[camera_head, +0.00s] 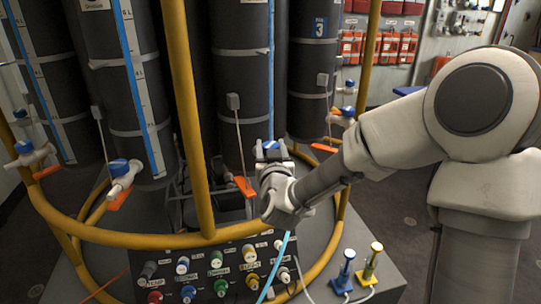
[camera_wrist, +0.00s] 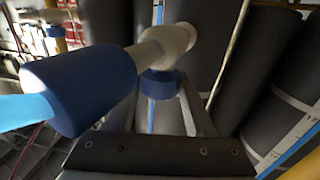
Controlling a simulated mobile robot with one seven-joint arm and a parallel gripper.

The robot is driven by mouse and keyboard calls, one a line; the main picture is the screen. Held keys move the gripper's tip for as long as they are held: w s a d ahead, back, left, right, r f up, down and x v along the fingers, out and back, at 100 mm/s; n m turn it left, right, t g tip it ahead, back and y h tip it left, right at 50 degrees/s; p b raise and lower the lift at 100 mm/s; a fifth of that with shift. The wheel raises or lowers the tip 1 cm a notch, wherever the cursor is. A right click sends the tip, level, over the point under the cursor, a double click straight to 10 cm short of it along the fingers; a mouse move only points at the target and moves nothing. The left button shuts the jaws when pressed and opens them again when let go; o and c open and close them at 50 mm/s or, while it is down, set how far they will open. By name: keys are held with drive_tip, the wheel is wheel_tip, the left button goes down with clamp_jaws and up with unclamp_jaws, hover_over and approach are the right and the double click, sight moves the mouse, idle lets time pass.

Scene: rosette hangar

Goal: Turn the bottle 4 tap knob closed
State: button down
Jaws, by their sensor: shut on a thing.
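My gripper (camera_head: 270,153) is at a white tap behind the front yellow post. In the wrist view, my gripper (camera_wrist: 162,92) has its two fingers on either side of a small blue tap knob (camera_wrist: 160,84) and is shut on it. The knob sits on a white tap body (camera_wrist: 172,42). A thicker blue cylinder (camera_wrist: 80,88) is on the tap's outlet end, with a light blue hose (camera_wrist: 18,112) at its left. In the head view my gripper hides most of this tap. No number 4 label is readable.
Other taps with blue knobs stand at left (camera_head: 118,168), far left (camera_head: 24,147) and right (camera_head: 347,112). A yellow ring rail (camera_head: 150,240) and post (camera_head: 188,110) stand before the dark bottles (camera_head: 240,70). A panel of coloured knobs (camera_head: 215,270) is below.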

drive_tip(key=shift+a+m+h+b, duration=0.15)
drive_tip(key=shift+m+h+b, duration=1.25)
drive_tip(key=shift+h, duration=0.6)
drive_tip(key=shift+m+g+h, duration=0.55)
drive_tip(key=shift+m+h, duration=0.25)
drive_tip(key=shift+h, duration=0.45)
drive_tip(key=shift+m+g+h, duration=0.55)
drive_tip(key=shift+m+h, duration=0.25)
drive_tip(key=shift+h, duration=0.45)
drive_tip(key=shift+d+m+h, duration=0.2)
drive_tip(key=shift+m+h, duration=0.1)
drive_tip(key=shift+h, duration=0.1)
drive_tip(key=shift+c, duration=1.3)
unclamp_jaws()
drive_tip(key=p+v, duration=0.1)
drive_tip(key=v, duration=1.6)
drive_tip(key=shift+s+a+r, duration=0.15)
